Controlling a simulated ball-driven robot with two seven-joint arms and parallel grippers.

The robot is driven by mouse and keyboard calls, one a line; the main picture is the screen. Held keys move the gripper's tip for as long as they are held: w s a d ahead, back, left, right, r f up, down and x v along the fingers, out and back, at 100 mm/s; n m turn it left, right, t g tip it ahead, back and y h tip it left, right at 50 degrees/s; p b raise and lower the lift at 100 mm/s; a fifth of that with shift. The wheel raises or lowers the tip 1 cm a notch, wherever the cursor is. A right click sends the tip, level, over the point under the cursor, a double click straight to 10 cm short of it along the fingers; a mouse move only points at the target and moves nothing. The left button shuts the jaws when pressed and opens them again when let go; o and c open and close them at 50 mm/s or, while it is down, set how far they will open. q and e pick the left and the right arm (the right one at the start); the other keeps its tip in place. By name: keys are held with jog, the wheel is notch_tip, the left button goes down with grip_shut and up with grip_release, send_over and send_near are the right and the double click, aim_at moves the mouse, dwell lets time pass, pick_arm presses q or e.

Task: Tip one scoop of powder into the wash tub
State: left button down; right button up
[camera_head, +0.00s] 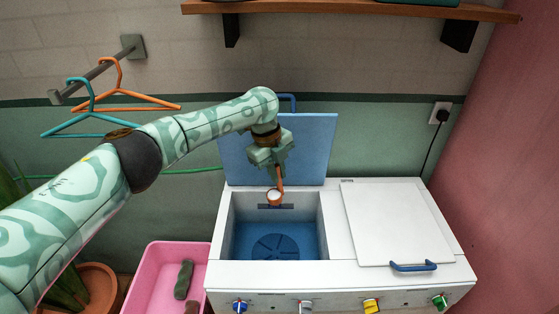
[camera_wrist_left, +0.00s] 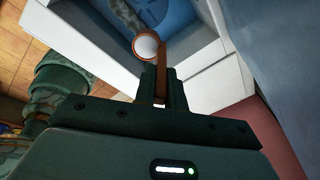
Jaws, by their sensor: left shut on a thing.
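My left gripper (camera_head: 279,166) is shut on the handle of an orange scoop (camera_head: 274,203). White powder shows in the scoop's bowl, which looks about level. In the left wrist view the gripper (camera_wrist_left: 164,98) holds the scoop (camera_wrist_left: 135,47) by its handle, with the white powder inside the bowl. The scoop hangs over the back part of the open wash tub (camera_head: 232,225), whose inside is blue with a round ribbed disc at the bottom. The blue tub lid (camera_head: 315,145) stands raised behind. My right gripper is not in view.
A closed white lid (camera_head: 390,220) with a blue handle covers the right compartment. Several coloured knobs line the front. A pink basin (camera_head: 152,285) stands at the left. Hangers (camera_head: 115,103) hang on the wall, and a shelf (camera_head: 350,10) is above.

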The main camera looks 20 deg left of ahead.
pick_arm(q)
jog(key=shift+s+a+f+t+h+p, duration=0.3)
jog(key=shift+s+a+t+h+p, duration=0.2)
jog(key=shift+s+a+t+p, duration=0.3)
jog(key=shift+s+a+f+t+h+b, duration=0.3)
jog(key=shift+s+f+t, duration=0.15)
jog(key=shift+s+f, duration=0.1)
jog(key=shift+s+a+f+t+h+b, duration=0.2)
jog(key=shift+s+f+t+h+b, duration=0.1)
jog(key=shift+s+f+t, duration=0.2)
jog(key=s+a+f+m+t+h+b, duration=0.1)
jog(key=s+a+f+t+h+b, duration=0.2)
jog(key=s+f+t+h+b, duration=0.2)
jog(key=f+t+h+b, duration=0.1)
jog(key=t+b, duration=0.2)
jog(key=b, duration=0.2)
jog(key=shift+a, duration=0.15)
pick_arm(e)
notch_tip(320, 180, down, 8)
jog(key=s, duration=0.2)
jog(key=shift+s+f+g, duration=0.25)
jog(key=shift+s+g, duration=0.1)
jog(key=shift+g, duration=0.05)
pick_arm(q)
jog(key=shift+r, duration=0.2)
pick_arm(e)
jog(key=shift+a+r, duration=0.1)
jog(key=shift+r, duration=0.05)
